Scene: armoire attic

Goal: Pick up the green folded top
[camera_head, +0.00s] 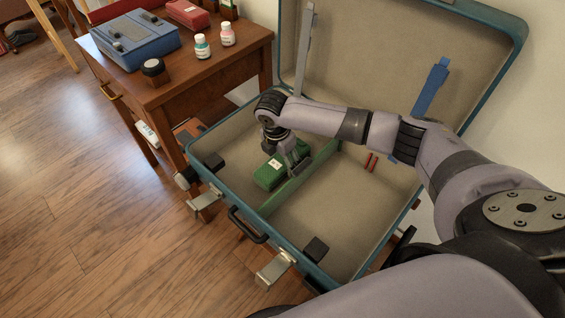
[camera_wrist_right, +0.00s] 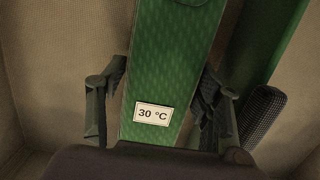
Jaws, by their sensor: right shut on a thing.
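The green folded top (camera_head: 268,175) lies in the left part of the open suitcase, beside a green divider. In the right wrist view the green folded top (camera_wrist_right: 168,70) is a patterned green block with a white "30 °C" label. My right gripper (camera_head: 291,162) reaches down into the suitcase over it. In the right wrist view the fingers of my right gripper (camera_wrist_right: 160,112) stand on both sides of the top, shut on it. Whether it is clear of the suitcase floor cannot be told. My left gripper is not in view.
The open suitcase (camera_head: 352,215) has a teal rim and a raised lid. A green divider (camera_head: 300,180) runs across it, close to the gripper. A wooden table (camera_head: 205,80) at the left holds a blue case (camera_head: 130,40) and two small bottles. The suitcase's right part is mostly bare.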

